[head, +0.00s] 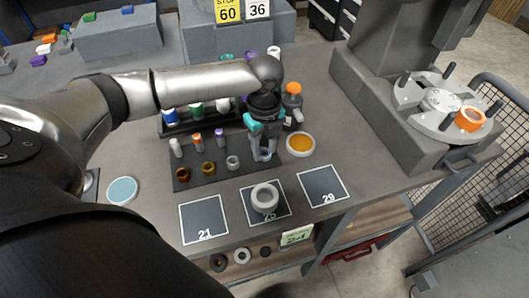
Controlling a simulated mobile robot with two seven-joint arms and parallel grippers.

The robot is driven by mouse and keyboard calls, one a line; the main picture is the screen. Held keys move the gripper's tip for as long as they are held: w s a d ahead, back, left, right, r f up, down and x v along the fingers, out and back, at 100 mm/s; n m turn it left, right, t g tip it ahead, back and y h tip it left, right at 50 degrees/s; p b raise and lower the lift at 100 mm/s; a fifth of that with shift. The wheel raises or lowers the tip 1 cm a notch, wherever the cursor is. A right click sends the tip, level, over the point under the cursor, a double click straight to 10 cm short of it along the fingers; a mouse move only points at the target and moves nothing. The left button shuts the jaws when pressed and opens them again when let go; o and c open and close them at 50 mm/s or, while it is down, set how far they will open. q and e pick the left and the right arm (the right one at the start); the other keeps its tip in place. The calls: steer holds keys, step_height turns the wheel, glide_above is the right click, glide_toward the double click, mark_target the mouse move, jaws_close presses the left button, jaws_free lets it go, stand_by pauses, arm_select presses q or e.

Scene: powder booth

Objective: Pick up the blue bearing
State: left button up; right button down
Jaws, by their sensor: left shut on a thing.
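My left gripper (264,152) points down at the right end of a dark mat (213,182). Its fingers are shut on a small ring with a bluish tint, the blue bearing (265,156). The fingers partly hide the bearing, and I cannot tell whether it still touches the mat. Other small rings stand in a row on the mat to its left: a grey-white one (232,163), a gold one (208,168) and a brown one (183,175). My right gripper is not in view.
An orange-filled dish (300,144) and an orange-capped bottle (292,105) stand close right of the gripper. Small capped pegs (198,142) stand behind the rings. A white ring (265,197) lies on pad 25; pads 21 (203,219) and 29 (323,185) are bare.

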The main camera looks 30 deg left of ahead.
arm_select(q)
jaws_close()
steer(key=shift+r, duration=0.1)
